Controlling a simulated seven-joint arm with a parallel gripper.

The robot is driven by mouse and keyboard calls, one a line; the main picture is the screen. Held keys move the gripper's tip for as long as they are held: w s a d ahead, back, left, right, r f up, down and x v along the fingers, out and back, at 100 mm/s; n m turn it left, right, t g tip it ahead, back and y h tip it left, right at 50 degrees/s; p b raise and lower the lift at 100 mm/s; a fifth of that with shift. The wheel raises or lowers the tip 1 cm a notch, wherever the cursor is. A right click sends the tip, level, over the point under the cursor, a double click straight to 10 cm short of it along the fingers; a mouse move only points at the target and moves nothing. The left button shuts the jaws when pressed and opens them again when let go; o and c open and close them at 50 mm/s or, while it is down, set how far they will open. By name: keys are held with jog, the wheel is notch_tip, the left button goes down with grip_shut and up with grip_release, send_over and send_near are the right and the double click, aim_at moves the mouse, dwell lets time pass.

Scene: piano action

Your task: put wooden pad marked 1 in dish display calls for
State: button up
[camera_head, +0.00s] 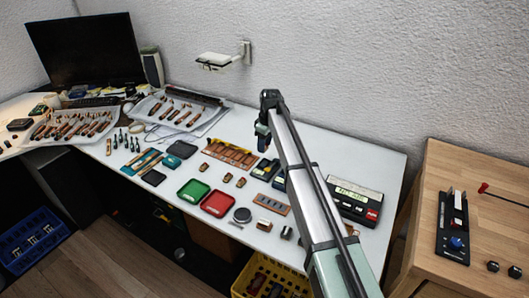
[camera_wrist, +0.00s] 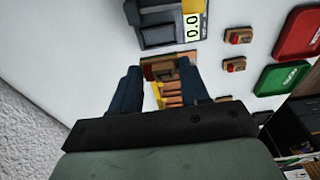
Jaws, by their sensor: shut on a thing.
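My gripper (camera_wrist: 158,78) is shut on a small wooden pad with a dark red part (camera_wrist: 157,68), held between the two blue fingers. No number is readable on it. In the head view my gripper (camera_head: 263,142) hangs over the table near the orange compartment tray (camera_head: 230,152). The green dish (camera_head: 193,191) and red dish (camera_head: 217,203) lie side by side towards the front edge. They also show at the right of the wrist view, red (camera_wrist: 299,36) above green (camera_wrist: 283,79). The display box (camera_head: 354,199) stands at the right; its text is too small to read surely.
Two similar pads (camera_head: 227,178) (camera_head: 240,182) lie between the tray and dishes. A scale (camera_wrist: 172,24) reading 0.0 is close to my gripper. Trays of parts fill the left.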

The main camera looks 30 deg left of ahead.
jog(key=shift+s+a+r, duration=0.3)
jog(key=shift+a+r, duration=0.05)
jog(key=shift+r, duration=0.25)
jog(key=shift+s+a+r, duration=0.3)
jog(key=shift+r, duration=0.3)
jog(key=s+a+n, duration=0.2)
jog(key=s+a, duration=0.6)
jog(key=s, duration=0.1)
jog(key=n, duration=0.1)
send_over(193, 192)
jog(key=shift+w+d+f+m, duration=0.1)
jog(key=shift+f+m, duration=0.4)
jog(key=shift+f, duration=1.25)
jog(key=shift+s+d+f+m, duration=0.1)
jog(key=shift+f+m, duration=0.4)
jog(key=shift+f, duration=1.25)
jog(key=shift+w+d+f+m, duration=0.1)
jog(key=shift+f+m, duration=0.4)
jog(key=shift+f, duration=1.25)
jog(key=o, duration=1.1)
jog(key=shift+f, duration=0.1)
